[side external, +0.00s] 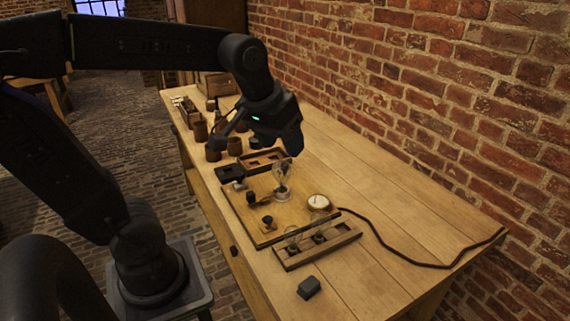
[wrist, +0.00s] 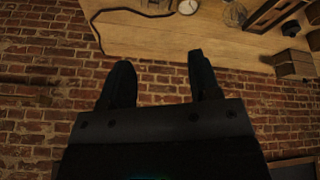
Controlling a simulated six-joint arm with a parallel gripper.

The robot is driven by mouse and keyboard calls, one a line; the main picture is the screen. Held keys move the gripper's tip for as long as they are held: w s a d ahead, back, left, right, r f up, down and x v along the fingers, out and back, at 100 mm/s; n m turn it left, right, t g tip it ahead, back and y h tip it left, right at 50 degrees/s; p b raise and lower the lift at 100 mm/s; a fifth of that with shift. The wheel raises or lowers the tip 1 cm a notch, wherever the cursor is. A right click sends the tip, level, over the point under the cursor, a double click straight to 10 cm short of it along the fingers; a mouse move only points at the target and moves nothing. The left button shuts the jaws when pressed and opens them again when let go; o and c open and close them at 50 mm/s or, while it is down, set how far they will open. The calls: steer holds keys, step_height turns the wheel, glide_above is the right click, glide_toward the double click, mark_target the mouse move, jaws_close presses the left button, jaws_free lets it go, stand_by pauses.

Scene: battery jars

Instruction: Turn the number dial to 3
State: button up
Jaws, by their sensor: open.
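A wooden board (side external: 240,208) lies on the workbench with several fittings. A small dark knob (side external: 267,222) stands on a pale plate near its front edge, and another dark knob (side external: 251,197) sits behind it. A round white-faced gauge (side external: 319,202) is at the board's right; a round pale disc, likely this gauge, shows at the top of the wrist view (wrist: 233,13). I cannot read any numbers, nor tell surely which part is the number dial. My gripper (side external: 254,144) is above the bench beyond the board, open and empty; its two fingers are apart in the wrist view (wrist: 160,72).
A glass jar or bulb (side external: 282,180) rises from the board. A wooden rack (side external: 318,244) with glass pieces lies in front, near a small dark block (side external: 309,287). Brown jars (side external: 213,147) stand at the back. A dark cable (side external: 400,250) crosses the bare right side beside the brick wall.

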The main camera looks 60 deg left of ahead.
steer(key=w+a+f+n+g, duration=0.1)
steer(key=w+a+f+n, duration=0.25)
steer(key=w+a, duration=0.35)
steer(key=w+a+f+n+g, duration=0.1)
steer(key=w+a+f+n, duration=0.1)
steer(key=w+a+n, duration=0.45)
steer(key=w+a+f+n+g, duration=0.2)
steer(key=w+a, duration=0.2)
steer(key=a, duration=0.5)
steer(key=a+f+n, duration=0.4)
steer(key=a+f, duration=0.4)
steer(key=a, duration=0.1)
steer(key=shift+h, duration=0.3)
steer(key=f, duration=1.3)
steer(key=shift+w+a+f, duration=0.15)
steer(key=shift+w, duration=0.25)
steer(key=shift+c, duration=0.3)
steer(key=c, duration=0.9)
steer(key=shift+o, duration=0.2)
steer(key=shift+m, duration=1.5)
steer(key=o, duration=0.9)
